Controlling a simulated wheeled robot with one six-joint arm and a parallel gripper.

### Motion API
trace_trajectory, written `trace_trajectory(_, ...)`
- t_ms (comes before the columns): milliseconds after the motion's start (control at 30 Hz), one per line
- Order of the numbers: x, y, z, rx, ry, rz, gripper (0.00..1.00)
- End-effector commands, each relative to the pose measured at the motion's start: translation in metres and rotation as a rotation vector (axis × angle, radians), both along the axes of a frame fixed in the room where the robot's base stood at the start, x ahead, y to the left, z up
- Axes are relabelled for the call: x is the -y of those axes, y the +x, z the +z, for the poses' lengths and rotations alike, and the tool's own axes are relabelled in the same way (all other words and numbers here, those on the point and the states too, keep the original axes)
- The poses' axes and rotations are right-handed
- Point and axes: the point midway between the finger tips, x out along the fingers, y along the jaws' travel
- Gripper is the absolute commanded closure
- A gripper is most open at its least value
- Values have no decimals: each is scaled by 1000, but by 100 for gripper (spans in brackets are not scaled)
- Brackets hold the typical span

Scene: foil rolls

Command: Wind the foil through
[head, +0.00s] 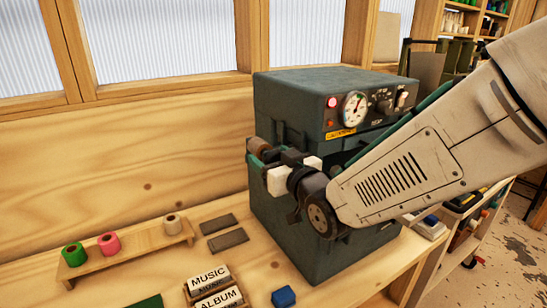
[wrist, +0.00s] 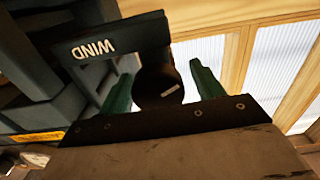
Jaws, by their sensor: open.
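The dark green machine (head: 300,105) stands on the bench, with a red light, a round gauge and knobs on its upper front. My gripper (head: 257,155) is at the machine's left side, by a brownish rounded part (head: 263,144). In the wrist view my gripper (wrist: 160,78) has its two green fingers apart, with a dark round knob (wrist: 158,88) seen between them. I cannot tell whether they touch it. A dark plate marked WIND (wrist: 105,48) shows upside down beside the knob. Green (head: 74,254), pink (head: 109,243) and pale (head: 173,224) rolls stand on a wooden rack.
The wooden rack (head: 135,250) is at the left of the bench. Two dark flat pieces (head: 222,224) lie between it and the machine. A MUSIC and ALBUM card holder (head: 217,291) and a blue block (head: 283,297) are in front. My arm hides part of the machine's front.

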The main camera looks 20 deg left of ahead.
Motion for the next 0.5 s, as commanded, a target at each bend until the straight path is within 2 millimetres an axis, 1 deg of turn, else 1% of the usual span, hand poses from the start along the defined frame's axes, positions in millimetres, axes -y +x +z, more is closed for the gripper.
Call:
trace_trajectory(233,0,2,0,-1,-1,-2,34)
trace_trajectory(267,0,2,0,-1,-1,-3,37)
trace_trajectory(300,1,2,0,-1,-1,-3,48)
trace_trajectory(367,1,2,0,-1,-1,-3,64)
trace_trajectory(400,1,2,0,-1,-1,-4,76)
trace_trajectory(433,1,2,0,-1,-1,-4,79)
trace_trajectory(500,1,2,0,-1,-1,-4,79)
